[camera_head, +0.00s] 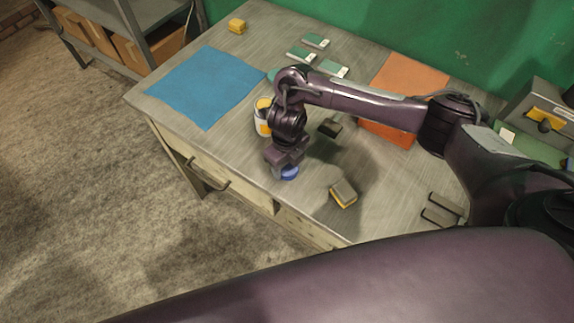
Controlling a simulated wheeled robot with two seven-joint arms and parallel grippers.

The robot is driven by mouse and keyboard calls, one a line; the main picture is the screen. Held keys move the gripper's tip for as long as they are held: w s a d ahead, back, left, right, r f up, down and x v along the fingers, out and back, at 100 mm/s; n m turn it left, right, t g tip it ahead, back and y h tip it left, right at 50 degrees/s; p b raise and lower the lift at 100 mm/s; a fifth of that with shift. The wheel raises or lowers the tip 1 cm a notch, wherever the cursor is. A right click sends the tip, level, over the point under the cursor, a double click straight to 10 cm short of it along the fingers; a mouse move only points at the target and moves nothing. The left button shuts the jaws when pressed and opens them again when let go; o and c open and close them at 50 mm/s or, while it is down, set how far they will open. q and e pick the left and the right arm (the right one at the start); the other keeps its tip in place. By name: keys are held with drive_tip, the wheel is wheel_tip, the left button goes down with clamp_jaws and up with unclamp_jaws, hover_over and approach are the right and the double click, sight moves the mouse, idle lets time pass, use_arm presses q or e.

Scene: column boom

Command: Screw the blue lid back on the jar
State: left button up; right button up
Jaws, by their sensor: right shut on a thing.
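The blue lid (289,174) is at the front part of the wooden table, under my right gripper (285,164). My right gripper points down and is shut on the lid; whether the lid still touches the tabletop is unclear. A white jar with yellow on it (262,127) stands upright on the table just behind and left of my right wrist, which hides part of it. No blue lid shows on this jar. My left gripper is out of view.
A blue mat (207,85) lies at the left and an orange mat (408,78) at the back right. A yellow-and-grey sponge-like block (343,193) lies right of the lid. Several green-and-white blocks (316,41) lie at the back. The table's front edge is close to the lid.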

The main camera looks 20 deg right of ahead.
drive_tip(key=shift+w+r, duration=0.1)
drive_tip(key=shift+r, duration=0.45)
wheel_tip(320, 180, up, 8)
drive_tip(key=p, duration=0.2)
drive_tip(key=shift+w+f+p, duration=0.1)
drive_tip(key=shift+p, duration=0.25)
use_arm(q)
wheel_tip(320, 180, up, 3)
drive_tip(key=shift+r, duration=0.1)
use_arm(e)
wheel_tip(320, 180, up, 11)
hover_over(287, 166)
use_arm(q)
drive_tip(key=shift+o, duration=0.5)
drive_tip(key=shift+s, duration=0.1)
